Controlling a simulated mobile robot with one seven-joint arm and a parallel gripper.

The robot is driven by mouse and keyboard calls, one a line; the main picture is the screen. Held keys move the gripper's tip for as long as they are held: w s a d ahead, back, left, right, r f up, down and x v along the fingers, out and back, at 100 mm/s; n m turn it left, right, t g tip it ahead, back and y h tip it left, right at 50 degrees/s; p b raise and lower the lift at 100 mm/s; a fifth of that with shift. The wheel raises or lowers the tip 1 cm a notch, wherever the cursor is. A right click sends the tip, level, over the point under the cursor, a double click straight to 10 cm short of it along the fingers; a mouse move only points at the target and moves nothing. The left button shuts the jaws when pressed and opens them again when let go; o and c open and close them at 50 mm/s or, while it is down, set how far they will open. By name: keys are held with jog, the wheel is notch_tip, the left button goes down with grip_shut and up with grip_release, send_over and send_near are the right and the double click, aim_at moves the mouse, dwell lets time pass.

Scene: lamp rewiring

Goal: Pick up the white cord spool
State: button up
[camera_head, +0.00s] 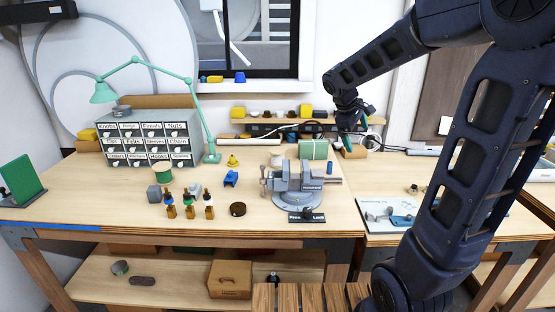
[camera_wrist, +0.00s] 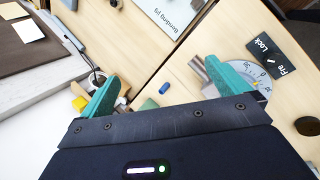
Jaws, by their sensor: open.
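I cannot make out the white cord spool for certain in either view. A small pale round thing (camera_head: 276,160) stands left of the vise in the head view, too small to identify. A white cord (camera_head: 303,124) runs along the back of the bench. My gripper (camera_head: 352,125) is above the back right of the bench and points down. In the wrist view its two teal fingers (camera_wrist: 172,88) are wide apart with nothing held between them. A small blue piece (camera_wrist: 164,88) shows on the bench below, between the fingers.
A grey vise (camera_head: 305,182) stands mid-bench, with its Free/Lock plate (camera_wrist: 271,60) in the wrist view. A green spool (camera_head: 160,169), bottles (camera_head: 188,207) and a drawer cabinet (camera_head: 150,138) are to the left. A teal lamp (camera_head: 188,80) arches over the cabinet. The front left bench is clear.

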jog(key=w+a+f+n+h, duration=0.25)
jog(key=w+a+n, duration=0.2)
jog(key=w, duration=0.45)
jog(key=n+t+h, duration=0.2)
jog(key=n+t, duration=0.5)
jog(key=n, duration=0.6)
send_near(275, 151)
jog(key=x, duration=0.4)
jog(key=shift+f, duration=0.45)
jog(key=shift+r+x, duration=0.1)
jog(key=shift+x, duration=1.8)
jog(key=shift+r+x, duration=0.15)
jog(key=shift+x, duration=1.7)
jog(key=shift+d, duration=0.1)
jog(key=c, duration=1.2)
jog(key=shift+r, duration=0.15)
